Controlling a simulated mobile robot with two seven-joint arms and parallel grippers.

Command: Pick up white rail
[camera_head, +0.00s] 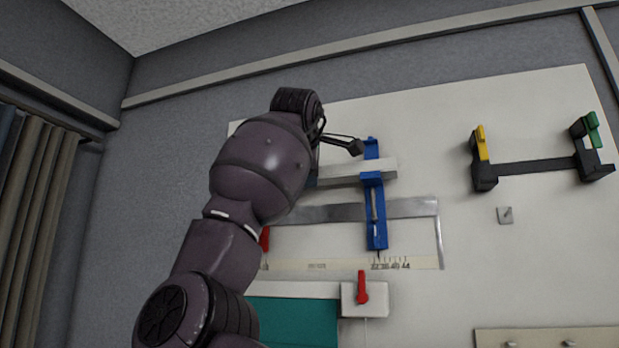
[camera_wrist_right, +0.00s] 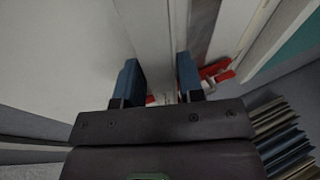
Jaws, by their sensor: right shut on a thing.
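The white rail (camera_head: 380,169) is a pale bar in front of the white wall board. In the head view its right end shows beside the blue bracket, and its left part is hidden behind my right arm. My right gripper (camera_head: 350,150) is at the rail, with one dark finger visible above it. In the right wrist view my right gripper (camera_wrist_right: 159,78) has its two blue finger pads on either side of the white rail (camera_wrist_right: 152,35), shut on it. My left gripper is not in view.
A blue bracket (camera_head: 375,215) stands upright at the rail. A metal frame (camera_head: 415,208) and a printed scale (camera_head: 405,263) are close by. A red lever (camera_head: 361,287) is below. A black holder (camera_head: 535,167) with yellow and green clips is at the right.

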